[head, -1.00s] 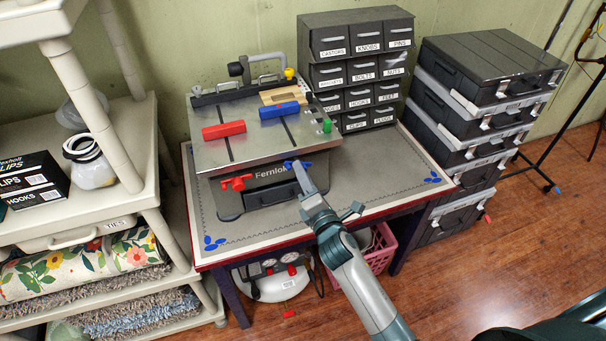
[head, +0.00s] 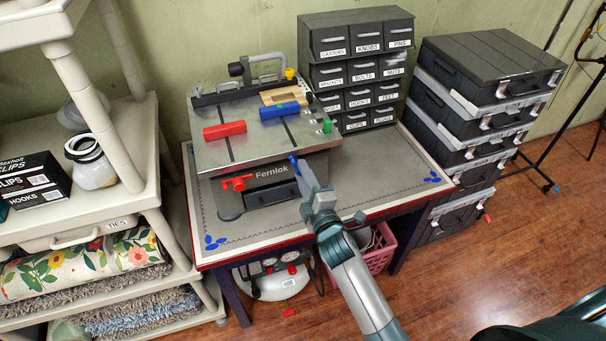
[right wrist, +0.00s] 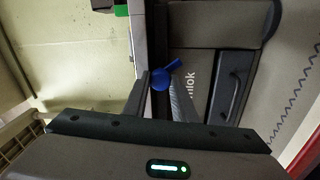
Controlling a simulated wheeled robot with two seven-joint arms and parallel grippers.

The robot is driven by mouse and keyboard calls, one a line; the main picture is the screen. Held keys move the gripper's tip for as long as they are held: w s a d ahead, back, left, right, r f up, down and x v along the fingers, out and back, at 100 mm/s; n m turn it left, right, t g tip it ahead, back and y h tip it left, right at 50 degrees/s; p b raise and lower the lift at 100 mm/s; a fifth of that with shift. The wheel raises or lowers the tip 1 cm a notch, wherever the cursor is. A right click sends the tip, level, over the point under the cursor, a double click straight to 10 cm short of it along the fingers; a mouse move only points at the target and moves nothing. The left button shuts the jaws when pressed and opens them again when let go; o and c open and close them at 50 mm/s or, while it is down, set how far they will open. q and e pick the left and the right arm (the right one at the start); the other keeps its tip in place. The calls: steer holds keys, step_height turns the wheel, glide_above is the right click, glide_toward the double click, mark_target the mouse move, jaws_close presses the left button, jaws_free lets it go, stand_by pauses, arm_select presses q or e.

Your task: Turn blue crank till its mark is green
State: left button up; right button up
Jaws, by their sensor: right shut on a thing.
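The Fernlok machine (head: 240,152) stands on the workbench, with a blue crank (head: 293,161) low on its front at the right. My right gripper (head: 302,173) is at this crank, shut on it. In the right wrist view the blue crank (right wrist: 163,80) shows between the fingertips of my right gripper (right wrist: 160,92); part of it is hidden by them. A red crank (head: 237,183) is at the front left. On top lie a red bar (head: 224,130) and a blue bar (head: 279,111); a tiny greenish mark seems to show by the blue bar. My left gripper is not in view.
A labelled drawer cabinet (head: 355,60) stands behind the machine at the right. Stacked dark cases (head: 480,110) are further right, and a shelf (head: 130,190) is at the left. The bench top (head: 385,160) right of the machine is clear.

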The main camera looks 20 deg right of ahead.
steer(key=o, duration=1)
steer(key=shift+o, duration=0.2)
steer(key=s+b, duration=0.4)
steer(key=s, duration=1.3)
steer(key=shift+s+d+b, duration=0.2)
steer(key=shift+d+b, duration=0.15)
steer(key=shift+b, duration=0.05)
